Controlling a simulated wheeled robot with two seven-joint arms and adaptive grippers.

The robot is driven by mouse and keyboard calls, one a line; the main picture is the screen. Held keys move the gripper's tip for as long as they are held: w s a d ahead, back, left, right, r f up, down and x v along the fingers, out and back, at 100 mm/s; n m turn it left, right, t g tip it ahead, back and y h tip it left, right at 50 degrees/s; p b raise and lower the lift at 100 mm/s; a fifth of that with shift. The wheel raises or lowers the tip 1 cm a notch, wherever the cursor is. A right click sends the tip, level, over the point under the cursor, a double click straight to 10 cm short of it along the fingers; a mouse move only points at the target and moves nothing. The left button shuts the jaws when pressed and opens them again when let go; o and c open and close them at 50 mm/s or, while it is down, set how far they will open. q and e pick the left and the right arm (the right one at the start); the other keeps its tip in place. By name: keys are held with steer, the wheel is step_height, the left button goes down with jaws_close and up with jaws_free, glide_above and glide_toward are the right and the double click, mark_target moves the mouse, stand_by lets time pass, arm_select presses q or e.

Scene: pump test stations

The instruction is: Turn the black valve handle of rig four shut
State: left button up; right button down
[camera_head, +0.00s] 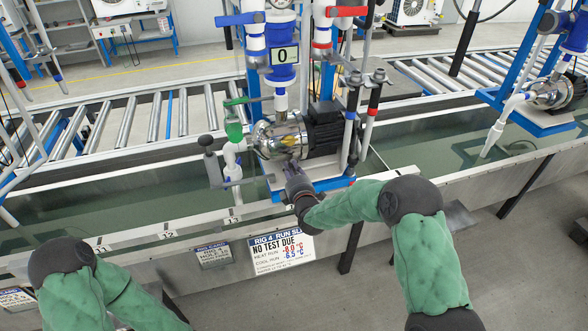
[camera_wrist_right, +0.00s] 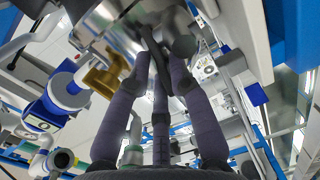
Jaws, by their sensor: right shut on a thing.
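Rig four's pump (camera_head: 300,135) has a shiny metal front and a black motor, and stands on a blue and white base over the water trough. My right gripper (camera_head: 291,168) reaches to the pump's lower front from the right. In the right wrist view its dark fingers close around a black handle (camera_wrist_right: 157,55) below the shiny pump body (camera_wrist_right: 115,20). The handle is hidden behind the gripper in the head view, so its angle to the pipe is hard to tell. My left arm shows at lower left; its gripper is out of the picture.
A rig four sign (camera_head: 280,250) hangs on the trough's front. A green-handled valve (camera_head: 233,128) and a grey-knobbed lever (camera_head: 207,145) stand left of the pump. Blue (camera_head: 240,18) and red (camera_head: 346,11) levers sit above, near a display (camera_head: 283,55) reading 0. A brass fitting (camera_wrist_right: 103,75) is beside my fingers.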

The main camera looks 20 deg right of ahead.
steer(key=m+h, duration=0.1)
steer(key=a+m+h+p, duration=0.1)
steer(key=h, duration=0.1)
steer(key=m+h, duration=0.1)
steer(key=shift+w+a+g+p, duration=0.15)
steer(key=shift+w+g+p, duration=0.1)
steer(key=shift+g+p, duration=0.15)
steer(key=shift+w+a+m+g+h+p, duration=0.1)
steer(key=shift+w+m+g+h+p, duration=0.1)
steer(key=shift+m+g+h+p, duration=0.55)
steer(key=shift+w+a+m+g+h+p, duration=0.25)
steer(key=shift+m+h, duration=0.35)
steer(key=shift+h, duration=0.6)
steer(key=shift+w+d+m+g+h+p, duration=0.1)
steer(key=shift+m+g+h+p, duration=0.2)
steer(key=shift+m+h+p, duration=0.5)
steer(key=shift+h, duration=0.35)
steer(key=c, duration=1.1)
jaws_free()
steer(key=shift+w, duration=0.1)
steer(key=shift+v, duration=4.1)
